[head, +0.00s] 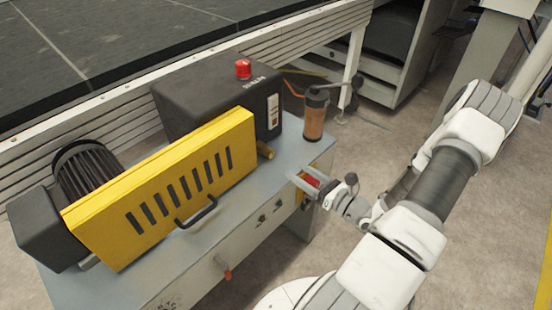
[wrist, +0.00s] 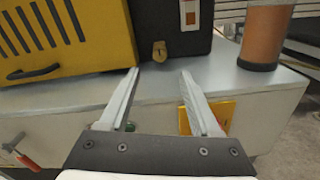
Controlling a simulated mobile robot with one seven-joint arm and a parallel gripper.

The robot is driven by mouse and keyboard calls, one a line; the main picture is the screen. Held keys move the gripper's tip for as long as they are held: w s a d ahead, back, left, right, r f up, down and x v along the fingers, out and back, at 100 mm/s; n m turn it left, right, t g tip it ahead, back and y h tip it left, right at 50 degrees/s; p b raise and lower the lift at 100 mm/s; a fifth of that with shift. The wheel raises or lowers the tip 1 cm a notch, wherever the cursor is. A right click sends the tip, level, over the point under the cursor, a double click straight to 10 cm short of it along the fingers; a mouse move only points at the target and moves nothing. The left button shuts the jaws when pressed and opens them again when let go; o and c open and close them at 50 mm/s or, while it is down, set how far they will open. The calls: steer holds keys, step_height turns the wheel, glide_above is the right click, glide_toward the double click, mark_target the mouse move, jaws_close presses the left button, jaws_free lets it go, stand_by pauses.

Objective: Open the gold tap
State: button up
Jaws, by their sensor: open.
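A small gold fitting (head: 265,150), which looks like the gold tap, sticks out at the right end of the yellow guard, beside the black housing. In the wrist view the gold tap (wrist: 160,51) shows low on the black housing, ahead of the gap between my fingertips. My gripper (head: 298,178) is open and empty near the right edge of the cabinet top, apart from the tap. In the wrist view both fingers of my gripper (wrist: 159,75) are spread, with nothing between their tips. I cannot tell the tap's handle position.
A brown cylinder with a dark top (head: 314,118) stands on the cabinet top (head: 285,150), right of the black housing (head: 190,95). The yellow guard (head: 110,230) has a black handle. A yellow plate (wrist: 242,106) is on the cabinet front. Open floor lies right.

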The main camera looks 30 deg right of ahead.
mark_target(272, 155)
steer(key=b+x, duration=0.1)
steer(key=x, duration=0.8)
steer(key=shift+w+a, duration=0.1)
steer(key=shift+w, duration=0.2)
steer(key=shift+c, duration=0.3)
jaws_close()
